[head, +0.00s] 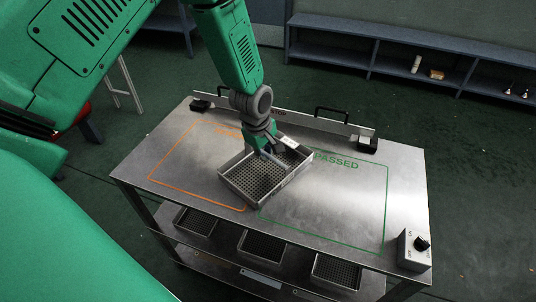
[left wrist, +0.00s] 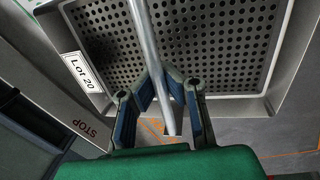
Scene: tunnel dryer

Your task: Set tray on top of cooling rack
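A square metal tray (head: 242,188) with a perforated floor is over the steel table top, turned at an angle between the orange and green outlines. In the left wrist view the tray (left wrist: 288,75) fills the upper part, with a "Lot 20" label (left wrist: 83,72) on its side. A round bar handle (left wrist: 146,32) spans it. My left gripper (head: 266,152) is over the tray; in the left wrist view its fingers (left wrist: 162,72) close around the bar. I cannot tell whether the tray touches the table. No cooling rack is identifiable. My right gripper is not in view.
The table top (head: 330,205) has a green "PASSED" outline, clear on the right, and an orange outline (head: 180,165). A "STOP" rail (head: 305,122) runs along the back. A switch box (head: 414,250) stands front right. Three perforated trays (head: 262,246) sit on the shelf below.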

